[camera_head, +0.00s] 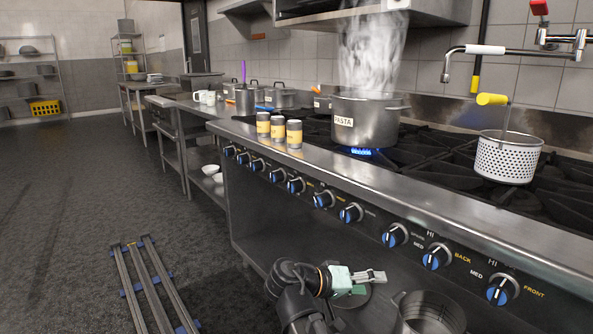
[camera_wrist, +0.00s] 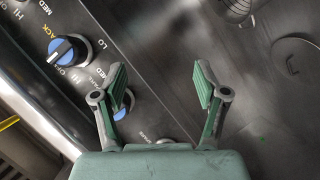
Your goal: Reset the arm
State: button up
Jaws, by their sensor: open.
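My gripper (camera_head: 368,277) is low in front of the stove's front panel (camera_head: 330,205), below the row of knobs, in the head view. My arm is folded at the bottom middle of that view. In the wrist view my gripper (camera_wrist: 160,92) shows its two green fingers spread apart with nothing between them. Behind the fingers are the stove's dark panel and a blue and black knob (camera_wrist: 70,50). A second knob is partly hidden by the left finger.
A steaming pot marked PASTA (camera_head: 375,122) stands over a blue flame. Several small yellow-labelled tins (camera_head: 294,134) stand on the stove's front ledge. A white perforated basket (camera_head: 507,158) sits at right. A metal pot (camera_head: 428,312) is below the knobs. Open floor (camera_head: 70,200) lies left.

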jog(key=s+d+f+m+g+y, duration=0.1)
jog(key=s+d+f+m+g, duration=0.15)
jog(key=s+d, duration=0.5)
jog(key=s+d+f+m+g+y, duration=0.2)
jog(key=s+d+f+g, duration=0.15)
jog(key=d, duration=0.65)
jog(key=s+d+f+m+g+y, duration=0.1)
jog(key=s+d+f+m+g, duration=0.2)
jog(key=s+d, duration=0.45)
jog(key=a+f+n+y+p, duration=0.4)
jog(key=a+f+n+p, duration=0.6)
jog(key=p, duration=0.8)
jog(key=s+a+f+g+y+p, duration=0.1)
jog(key=s+a+f+y+p, duration=0.1)
jog(key=s+a+f+p, duration=0.2)
jog(key=s+a+f+g+y+p, duration=0.1)
jog(key=s+a+f+y+p, duration=0.2)
jog(key=s+a+p, duration=0.7)
jog(key=shift+s+a+f, duration=0.45)
jog(key=shift+s+f, duration=0.4)
jog(key=shift+s, duration=1.45)
